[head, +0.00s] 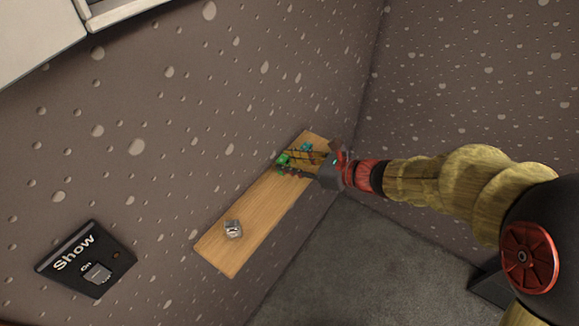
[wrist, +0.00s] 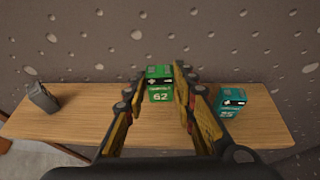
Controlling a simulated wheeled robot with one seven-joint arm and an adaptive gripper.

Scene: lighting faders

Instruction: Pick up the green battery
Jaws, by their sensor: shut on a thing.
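The green battery (wrist: 160,92) is a small box marked 62. In the wrist view it sits between the two fingers of my gripper (wrist: 161,84), one finger on each side. My gripper is shut on it. In the head view the green battery (head: 283,160) shows at the fingertips, over the wall side of the wooden shelf (head: 255,215), and my gripper (head: 291,160) reaches in from the right. I cannot tell whether the battery's underside touches the shelf.
A teal battery (wrist: 231,101) stands on the shelf right of my gripper; it also shows in the head view (head: 306,147). A grey block (wrist: 43,97) stands at the shelf's left end. A "Show" switch panel (head: 87,259) is on the wall. Bare shelf lies between block and gripper.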

